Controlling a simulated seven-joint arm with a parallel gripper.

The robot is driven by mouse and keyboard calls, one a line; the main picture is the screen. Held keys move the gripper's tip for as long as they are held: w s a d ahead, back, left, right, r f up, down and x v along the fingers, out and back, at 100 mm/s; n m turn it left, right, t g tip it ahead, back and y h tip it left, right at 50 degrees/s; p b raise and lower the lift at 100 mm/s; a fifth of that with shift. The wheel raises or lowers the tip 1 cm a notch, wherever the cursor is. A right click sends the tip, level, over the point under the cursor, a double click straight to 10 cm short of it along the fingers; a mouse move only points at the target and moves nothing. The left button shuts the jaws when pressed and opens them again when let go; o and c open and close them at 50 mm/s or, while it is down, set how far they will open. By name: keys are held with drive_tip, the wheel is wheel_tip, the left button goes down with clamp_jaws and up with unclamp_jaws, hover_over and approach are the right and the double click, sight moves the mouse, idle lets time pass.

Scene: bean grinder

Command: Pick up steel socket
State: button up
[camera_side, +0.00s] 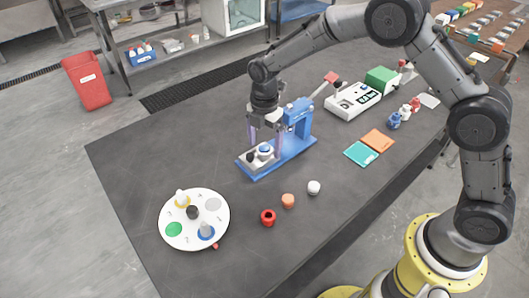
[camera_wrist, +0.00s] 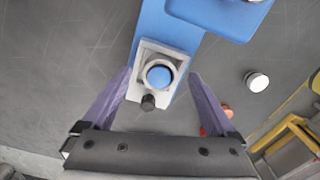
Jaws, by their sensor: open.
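A grey ring-shaped piece, apparently the steel socket (camera_wrist: 147,66), sits on a pale block on the base of the blue press (camera_side: 301,115). The ring piece also shows in the side view (camera_side: 257,153), partly hidden by a finger. My gripper (camera_wrist: 161,75) is open, with its purple fingers left and right of the ring piece and a gap on both sides. In the side view my gripper (camera_side: 266,146) points down over the press base.
A round white tray (camera_side: 181,239) with small parts lies at the front left. A red ring (camera_side: 268,217), an orange piece (camera_side: 288,201) and a white piece (camera_side: 314,187) lie right of it. Teal (camera_side: 361,153) and orange (camera_side: 378,140) squares lie further right. The table's left is clear.

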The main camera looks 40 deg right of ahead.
drive_tip(key=shift+f, duration=0.35)
drive_tip(key=shift+c, duration=0.4)
clamp_jaws()
drive_tip(key=shift+r, duration=0.1)
